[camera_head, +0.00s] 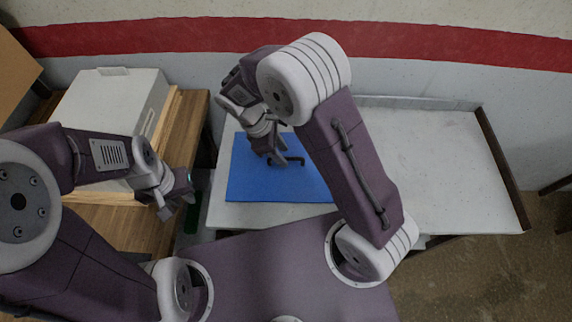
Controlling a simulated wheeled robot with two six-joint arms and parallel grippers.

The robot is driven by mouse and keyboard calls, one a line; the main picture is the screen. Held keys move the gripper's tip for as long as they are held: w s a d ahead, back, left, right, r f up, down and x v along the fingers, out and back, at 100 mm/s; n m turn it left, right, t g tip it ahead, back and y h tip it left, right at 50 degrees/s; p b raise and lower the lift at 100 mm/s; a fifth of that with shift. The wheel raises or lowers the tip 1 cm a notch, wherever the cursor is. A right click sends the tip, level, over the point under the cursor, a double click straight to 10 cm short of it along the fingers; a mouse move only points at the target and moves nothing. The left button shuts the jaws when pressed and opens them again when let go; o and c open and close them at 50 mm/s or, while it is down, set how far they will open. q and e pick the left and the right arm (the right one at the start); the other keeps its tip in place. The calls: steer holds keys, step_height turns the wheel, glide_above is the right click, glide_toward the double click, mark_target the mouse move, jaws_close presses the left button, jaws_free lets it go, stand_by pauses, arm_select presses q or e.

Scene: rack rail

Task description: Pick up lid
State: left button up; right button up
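A flat blue panel with a dark handle, which looks like the lid (245,182), lies on the pale table. Its black handle (296,161) stands near its middle. My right gripper (279,158) is over the panel, right at the left end of the handle. I cannot tell whether its fingers close on the handle or only stand beside it. My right arm hides the panel's upper right part. My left gripper (177,204) hangs near the right edge of the wooden table, apart from the panel. Its fingers are too small to read.
A white box (105,98) with a small tab on top stands on the wooden table (188,125) at left, with wooden strips beside it. The pale table (430,160) is clear on its right, with a dark rail (502,168) at its right edge. A red-striped wall stands behind.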

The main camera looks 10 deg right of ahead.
mark_target(286, 158)
steer(key=x, duration=0.3)
steer(key=shift+d+f, duration=0.15)
steer(key=shift+f, duration=0.15)
jaws_close()
stand_by(1.1)
